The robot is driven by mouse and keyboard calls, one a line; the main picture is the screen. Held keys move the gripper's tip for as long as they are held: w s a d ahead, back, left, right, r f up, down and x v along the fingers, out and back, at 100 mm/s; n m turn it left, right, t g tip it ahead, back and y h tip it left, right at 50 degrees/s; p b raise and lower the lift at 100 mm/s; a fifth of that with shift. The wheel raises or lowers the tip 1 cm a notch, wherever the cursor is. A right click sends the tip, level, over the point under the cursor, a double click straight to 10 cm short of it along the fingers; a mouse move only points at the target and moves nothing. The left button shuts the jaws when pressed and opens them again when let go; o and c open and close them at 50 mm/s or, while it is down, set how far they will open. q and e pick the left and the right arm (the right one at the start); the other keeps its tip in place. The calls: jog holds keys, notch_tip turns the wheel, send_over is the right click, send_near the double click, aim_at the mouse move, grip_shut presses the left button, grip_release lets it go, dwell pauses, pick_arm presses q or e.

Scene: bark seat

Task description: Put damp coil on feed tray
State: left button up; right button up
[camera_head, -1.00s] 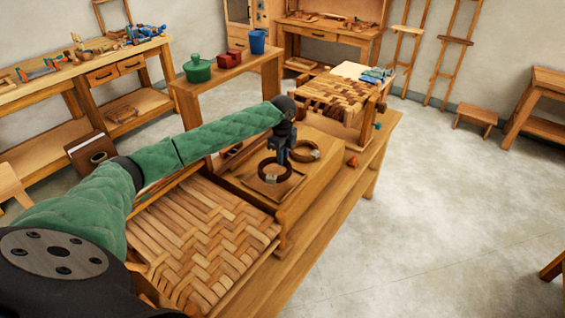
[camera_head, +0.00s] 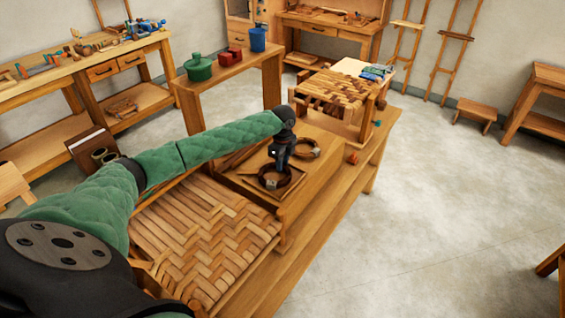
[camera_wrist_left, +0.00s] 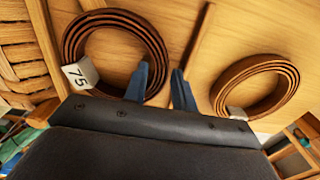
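A dark brown coil (camera_head: 289,179) with a white tag lies flat on a square wooden tray or board (camera_head: 247,183) on the bench. In the left wrist view this coil (camera_wrist_left: 72,40) has a tag reading 75. A second tagged coil (camera_head: 318,147) lies just behind it and shows at right in the wrist view (camera_wrist_left: 285,75). Which coil is damp cannot be told by look. My left gripper (camera_wrist_left: 163,88) is open, its blue fingers apart at the near coil's rim, one overlapping the band and one outside it. My right gripper is not in view.
The bench carries a woven bark seat panel (camera_head: 200,235) in front of the coils and a woven stool (camera_head: 333,92) behind. A small orange-red object (camera_head: 352,158) sits near the right edge. A side table holds green (camera_head: 198,69), red and blue containers.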

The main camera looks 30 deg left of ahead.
pick_arm(q)
jog(key=shift+r, duration=0.15)
pick_arm(e)
jog(key=shift+f, duration=0.15)
